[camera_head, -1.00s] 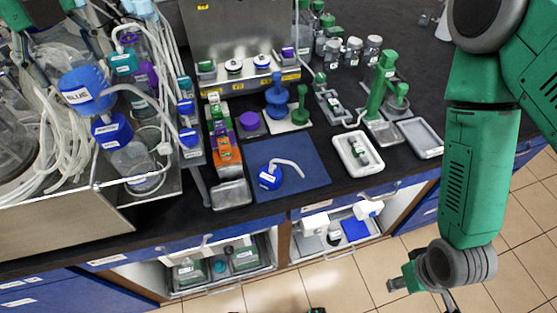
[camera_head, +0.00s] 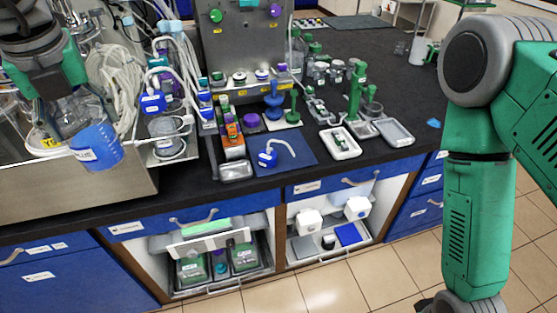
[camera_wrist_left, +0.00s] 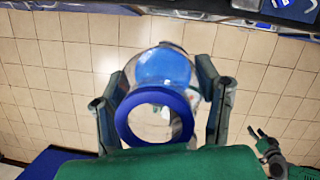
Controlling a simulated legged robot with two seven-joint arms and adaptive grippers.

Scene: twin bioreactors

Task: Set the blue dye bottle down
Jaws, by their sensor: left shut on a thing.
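The blue dye bottle (camera_head: 97,147) is clear glass with blue liquid in its lower part and a label. It hangs tilted in the air at the left, in front of the metal housing. My left gripper (camera_head: 68,98) is shut on its upper part. In the left wrist view the bottle's open, blue-rimmed mouth (camera_wrist_left: 155,118) faces the camera between the two fingers (camera_wrist_left: 158,100). My right arm comes in at the right; its gripper is mostly cut off below the head view. The right gripper (camera_wrist_left: 268,148) also shows small at the left wrist view's right edge.
A blue cap with a white tube (camera_head: 267,158) lies on the blue mat (camera_head: 305,153) on the black bench. A metal tray (camera_head: 236,171), a white tray (camera_head: 340,143) and stands are nearby. Tubing and capped bottles crowd the left. Open shelves (camera_head: 222,245) lie below.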

